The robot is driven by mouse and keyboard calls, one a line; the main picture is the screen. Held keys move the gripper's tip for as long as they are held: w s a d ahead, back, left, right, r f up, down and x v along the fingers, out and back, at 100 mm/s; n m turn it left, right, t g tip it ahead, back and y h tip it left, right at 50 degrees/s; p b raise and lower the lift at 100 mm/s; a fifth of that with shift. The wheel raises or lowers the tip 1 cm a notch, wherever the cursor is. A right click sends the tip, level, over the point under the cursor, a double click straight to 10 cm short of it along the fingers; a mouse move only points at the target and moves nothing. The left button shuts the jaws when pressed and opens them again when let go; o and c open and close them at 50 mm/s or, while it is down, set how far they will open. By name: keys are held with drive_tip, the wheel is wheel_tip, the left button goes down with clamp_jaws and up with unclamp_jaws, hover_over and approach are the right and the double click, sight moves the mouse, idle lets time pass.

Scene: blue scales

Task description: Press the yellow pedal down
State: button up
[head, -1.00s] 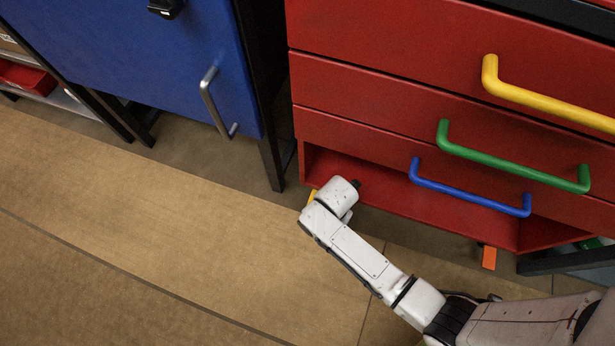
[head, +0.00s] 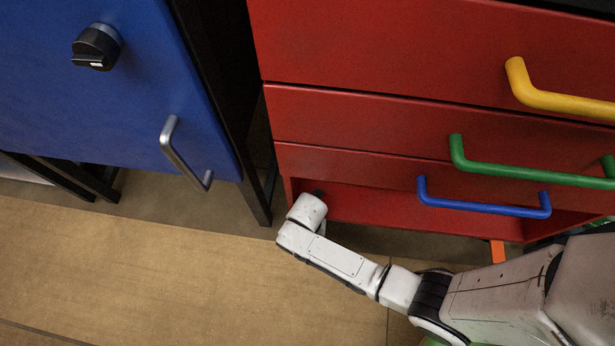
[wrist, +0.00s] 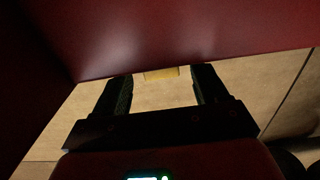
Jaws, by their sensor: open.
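The yellow pedal (wrist: 161,74) shows in the wrist view as a small yellow block below the edge of a dark red panel. It lies straight ahead, between the tips of my gripper (wrist: 162,86).
An orange pedal (head: 497,251) hangs under the cabinet's right part. The drawers have yellow (head: 560,100), green (head: 530,175) and blue (head: 485,208) handles. A blue door (head: 100,110) with a black knob (head: 97,47) and metal handle (head: 184,155) stands left. The wooden floor (head: 150,270) is clear.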

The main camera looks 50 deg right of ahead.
drive_tip(key=shift+f, duration=0.3)
drive_tip(key=shift+c, duration=0.4)
clamp_jaws()
